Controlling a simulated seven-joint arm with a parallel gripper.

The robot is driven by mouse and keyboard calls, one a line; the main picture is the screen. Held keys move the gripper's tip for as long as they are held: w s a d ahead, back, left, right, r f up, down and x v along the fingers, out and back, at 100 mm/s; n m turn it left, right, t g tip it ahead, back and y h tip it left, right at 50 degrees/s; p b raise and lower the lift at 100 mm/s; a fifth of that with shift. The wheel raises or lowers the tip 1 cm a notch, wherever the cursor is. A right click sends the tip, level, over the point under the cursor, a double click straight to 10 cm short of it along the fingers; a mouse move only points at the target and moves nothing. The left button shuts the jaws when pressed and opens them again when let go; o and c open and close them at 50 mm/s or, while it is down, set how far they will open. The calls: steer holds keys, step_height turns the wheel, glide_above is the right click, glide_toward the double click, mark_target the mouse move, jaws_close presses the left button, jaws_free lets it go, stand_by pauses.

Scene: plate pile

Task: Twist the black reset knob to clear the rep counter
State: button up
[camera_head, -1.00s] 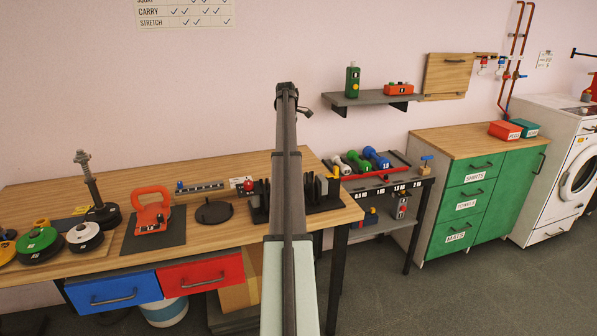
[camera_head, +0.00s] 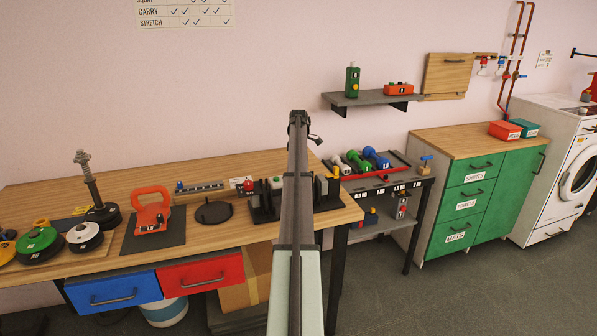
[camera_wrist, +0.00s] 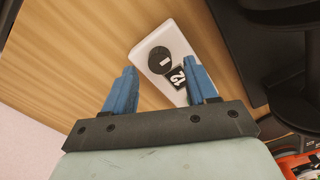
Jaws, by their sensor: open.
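The rep counter (camera_wrist: 181,37) is a white box on the wooden table in the wrist view, with a dark display (camera_wrist: 179,78) showing white digits. The black reset knob (camera_wrist: 160,60) is a round dark disc with a pale mark, on the face of the box beside the display. My gripper (camera_wrist: 163,82) has its two blue fingers apart, one on each side of the box's near end in the picture. Nothing is held between them. I cannot tell its height above the knob.
A black object (camera_wrist: 285,60) stands close at the right in the wrist view. In the head view, a black rack (camera_head: 262,207) with upright plates, a red kettlebell (camera_head: 150,212) and a black disc (camera_head: 214,211) occupy the wooden table (camera_head: 130,165).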

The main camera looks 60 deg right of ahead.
steer(key=shift+f, duration=1.45)
steer(key=shift+c, duration=0.2)
steer(key=c, duration=1)
